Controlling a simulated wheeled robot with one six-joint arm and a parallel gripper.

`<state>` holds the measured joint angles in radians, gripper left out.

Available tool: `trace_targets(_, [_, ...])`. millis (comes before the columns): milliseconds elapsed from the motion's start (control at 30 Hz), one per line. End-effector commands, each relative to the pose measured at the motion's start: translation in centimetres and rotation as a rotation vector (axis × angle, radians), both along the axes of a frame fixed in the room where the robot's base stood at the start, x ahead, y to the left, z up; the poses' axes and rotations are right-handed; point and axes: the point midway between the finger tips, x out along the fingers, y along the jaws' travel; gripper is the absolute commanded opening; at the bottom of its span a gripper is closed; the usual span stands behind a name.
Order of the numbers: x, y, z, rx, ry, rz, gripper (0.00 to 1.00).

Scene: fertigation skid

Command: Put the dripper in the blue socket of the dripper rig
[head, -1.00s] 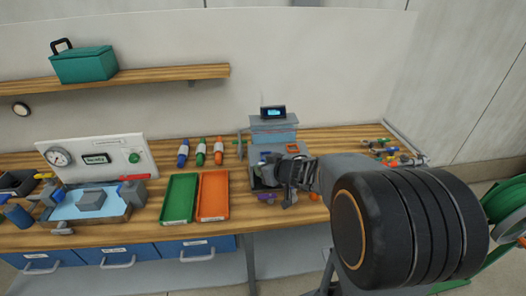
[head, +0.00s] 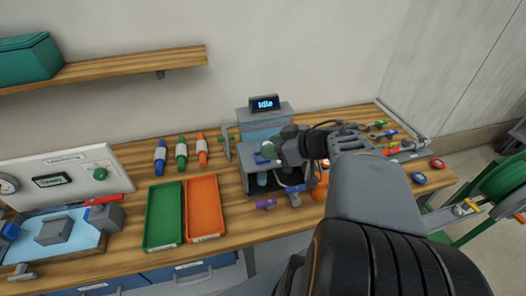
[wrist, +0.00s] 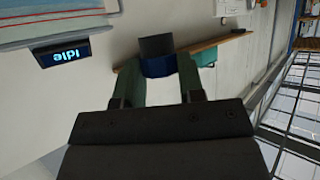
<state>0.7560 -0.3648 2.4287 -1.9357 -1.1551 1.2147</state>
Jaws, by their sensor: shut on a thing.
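My gripper (wrist: 157,75) is shut on the dripper (wrist: 156,46), a dark cylinder with a blue band, held between both fingertips in the wrist view. In the head view my gripper (head: 290,150) is at the front right of the dripper rig (head: 252,132), a grey stand on the bench. Blue and green show on the rig's top (head: 266,151) left of my gripper; I cannot make out the blue socket clearly. My gripper and arm hide the right part of the rig. The wrist view does not show the sockets.
An "Idle" display (head: 264,103) stands at the rig's back. Green (head: 149,240) and orange (head: 222,228) trays lie to the left. A purple-ended fitting (head: 266,204) lies in front. Several small fittings lie to the right, near two round tape-like rolls (head: 419,178).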

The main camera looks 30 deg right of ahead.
Motion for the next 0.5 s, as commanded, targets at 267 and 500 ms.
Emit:
trace_targets(267, [6.3,-1.7,-4.2,0.005,0.006,0.004,0.14])
trace_targets(500, [8.7,-2.5,-7.0,0.001,0.002,0.001,0.14])
